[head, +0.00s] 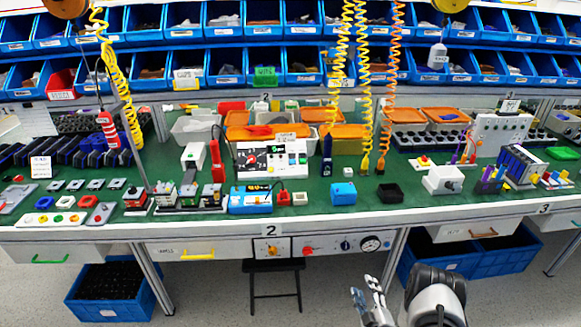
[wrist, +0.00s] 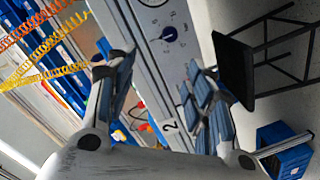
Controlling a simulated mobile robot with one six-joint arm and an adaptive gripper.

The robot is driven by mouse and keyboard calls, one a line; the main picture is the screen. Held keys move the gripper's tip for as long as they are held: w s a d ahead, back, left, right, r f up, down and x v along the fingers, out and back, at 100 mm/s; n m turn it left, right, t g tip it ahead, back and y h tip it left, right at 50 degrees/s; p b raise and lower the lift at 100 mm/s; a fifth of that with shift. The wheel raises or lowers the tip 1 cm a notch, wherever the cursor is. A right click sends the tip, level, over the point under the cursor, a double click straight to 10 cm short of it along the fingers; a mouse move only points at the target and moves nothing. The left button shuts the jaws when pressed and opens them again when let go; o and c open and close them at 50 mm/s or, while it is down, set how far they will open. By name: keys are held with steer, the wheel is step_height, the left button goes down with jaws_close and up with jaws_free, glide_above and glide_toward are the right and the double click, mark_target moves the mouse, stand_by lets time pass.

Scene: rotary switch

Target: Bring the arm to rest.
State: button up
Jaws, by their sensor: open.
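My gripper (head: 368,300) is at the bottom of the head view, in front of the bench and below its front edge. Its two fingers stand apart with nothing between them. In the wrist view my gripper (wrist: 160,95) is also open and empty. The gripper touches nothing that I can see.
The green bench (head: 330,215) is crowded with devices and trays. A black stool (head: 273,267) stands under it. Blue crates (head: 115,292) sit on the floor at left and right. Coiled cables (head: 365,80) hang over the bench. The floor around my gripper looks free.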

steer(key=w+r+m+g, duration=0.1)
steer(key=w+r, duration=0.2)
steer(key=r, duration=0.4)
steer(key=w+r+m+g+h, duration=0.1)
steer(key=w+r+g, duration=0.15)
steer(key=r, duration=0.55)
steer(key=w+r+m+g, duration=0.1)
steer(key=w+r, duration=0.2)
steer(key=r, duration=0.4)
steer(key=s+a+r+m+g+h, duration=0.15)
steer(key=s+r, duration=0.35)
steer(key=r, duration=0.6)
steer(key=s+a+r+m+g, duration=0.2)
steer(key=s+r, duration=0.2)
steer(key=s, duration=0.3)
steer(key=s+a+r+m+g, duration=0.1)
steer(key=s+a+r+m, duration=0.1)
steer(key=s+r, duration=0.4)
steer(key=s+a+m+g, duration=0.1)
steer(key=s+a, duration=0.1)
steer(key=s, duration=1)
steer(key=s+a+m+g+y, duration=0.1)
steer(key=s+a+m+g, duration=0.1)
steer(key=s, duration=1)
steer(key=shift+s+a, duration=0.2)
steer(key=shift+a, duration=0.45)
steer(key=shift+o, duration=0.2)
